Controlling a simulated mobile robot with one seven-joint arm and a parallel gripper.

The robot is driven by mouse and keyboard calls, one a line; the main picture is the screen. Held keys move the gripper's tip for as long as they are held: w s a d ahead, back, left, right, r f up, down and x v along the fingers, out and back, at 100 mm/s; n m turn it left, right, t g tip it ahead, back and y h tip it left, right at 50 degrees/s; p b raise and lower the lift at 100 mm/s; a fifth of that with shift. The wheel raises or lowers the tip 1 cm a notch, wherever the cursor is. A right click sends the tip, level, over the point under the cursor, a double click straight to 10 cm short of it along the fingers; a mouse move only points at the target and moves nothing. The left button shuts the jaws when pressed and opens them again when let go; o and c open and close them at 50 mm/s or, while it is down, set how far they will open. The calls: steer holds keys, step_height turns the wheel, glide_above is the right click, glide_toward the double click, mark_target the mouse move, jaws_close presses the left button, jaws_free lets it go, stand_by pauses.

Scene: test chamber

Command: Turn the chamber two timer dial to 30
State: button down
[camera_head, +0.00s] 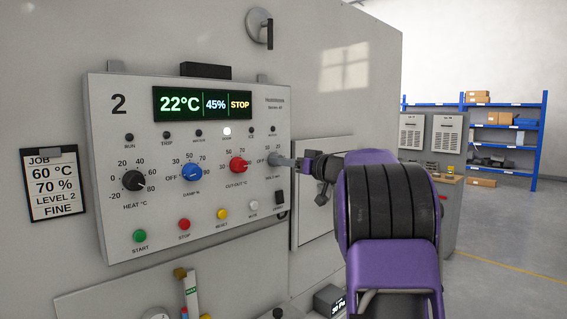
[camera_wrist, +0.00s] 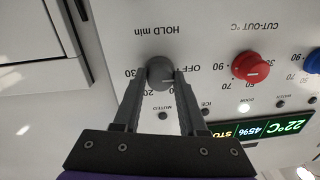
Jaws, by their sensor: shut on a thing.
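The chamber two panel (camera_head: 190,215) carries a row of dials. The timer dial is a grey knob (camera_head: 273,159) at the right end of the row, with "OFF" at its left. In the wrist view, which is upside down, the grey knob (camera_wrist: 159,69) sits under "HOLD min", with "OFF", "20" and "30" readable around it. My gripper (camera_wrist: 161,80) is shut on this knob, one finger on each side. In the head view my gripper (camera_head: 287,161) reaches it from the right. I cannot make out the knob's pointer.
A red dial (camera_head: 238,165), a blue dial (camera_head: 192,172) and a black dial (camera_head: 133,181) are left of the knob. The display (camera_head: 203,104) reads 22°C, 45%, STOP. A job card (camera_head: 54,184) hangs at the left.

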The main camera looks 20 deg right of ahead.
steer(key=shift+f+m+b, duration=0.15)
steer(key=shift+m+b, duration=0.15)
steer(key=shift+b, duration=0.1)
steer(key=n+p, duration=0.1)
steer(key=n, duration=1.1)
steer(key=n+h+p, duration=0.1)
steer(key=n, duration=1.1)
steer(key=n+p, duration=0.1)
steer(key=n, duration=1)
steer(key=shift+a+r+n+t+h, duration=0.1)
steer(key=shift+r+n+t+h, duration=0.2)
steer(key=shift+n+h, duration=0.1)
steer(key=shift+f+m, duration=0.1)
steer(key=shift+m, duration=0.2)
steer(key=shift+c, duration=2.3)
jaws_free()
